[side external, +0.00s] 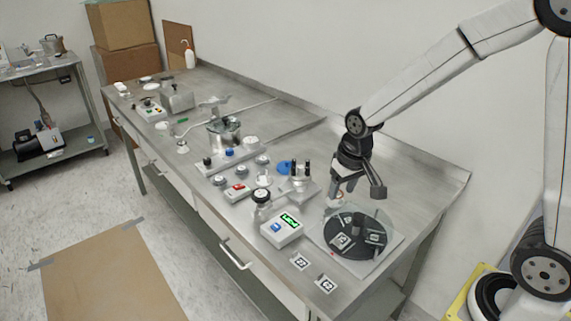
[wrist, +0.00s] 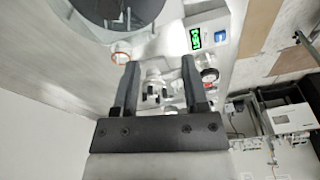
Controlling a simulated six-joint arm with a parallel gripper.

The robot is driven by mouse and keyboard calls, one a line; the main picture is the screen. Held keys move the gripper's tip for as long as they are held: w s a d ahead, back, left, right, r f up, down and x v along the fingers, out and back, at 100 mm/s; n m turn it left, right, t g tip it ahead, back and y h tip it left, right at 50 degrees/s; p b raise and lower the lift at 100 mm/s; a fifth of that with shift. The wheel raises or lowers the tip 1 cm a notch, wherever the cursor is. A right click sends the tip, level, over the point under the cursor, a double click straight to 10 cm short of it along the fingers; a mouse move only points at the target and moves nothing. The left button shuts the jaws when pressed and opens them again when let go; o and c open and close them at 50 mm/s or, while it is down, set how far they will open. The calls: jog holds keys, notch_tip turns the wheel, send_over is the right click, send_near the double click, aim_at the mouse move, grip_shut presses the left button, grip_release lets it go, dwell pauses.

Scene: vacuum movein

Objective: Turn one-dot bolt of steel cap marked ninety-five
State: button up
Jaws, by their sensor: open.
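My gripper (side external: 356,194) is open and empty above the right part of the bench, over the back edge of a round dark platform. In the wrist view its two fingers (wrist: 158,68) stand wide apart, with steel fittings seen beyond the gap. No steel cap with a readable ninety-five shows in either view, and no bolt dots can be made out. A steel pot with a lid (side external: 224,134) stands farther left on the bench, and small details on it are too small to read.
The dark platform (side external: 347,250) carries small blocks under a clear cover. A white box with a green display (side external: 283,229) stands beside it; this display (wrist: 194,38) also shows in the wrist view. Several steel parts crowd the middle bench.

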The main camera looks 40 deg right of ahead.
jog(key=w+d+m+g, duration=0.1)
jog(key=w+d+m, duration=0.25)
jog(key=w, duration=0.75)
jog(key=m+g, duration=0.1)
jog(key=m, duration=0.2)
send_over(308, 168)
jog(key=shift+w+d+f, duration=0.1)
jog(key=shift+f, duration=0.1)
jog(key=shift+f, duration=3.8)
grip_shut()
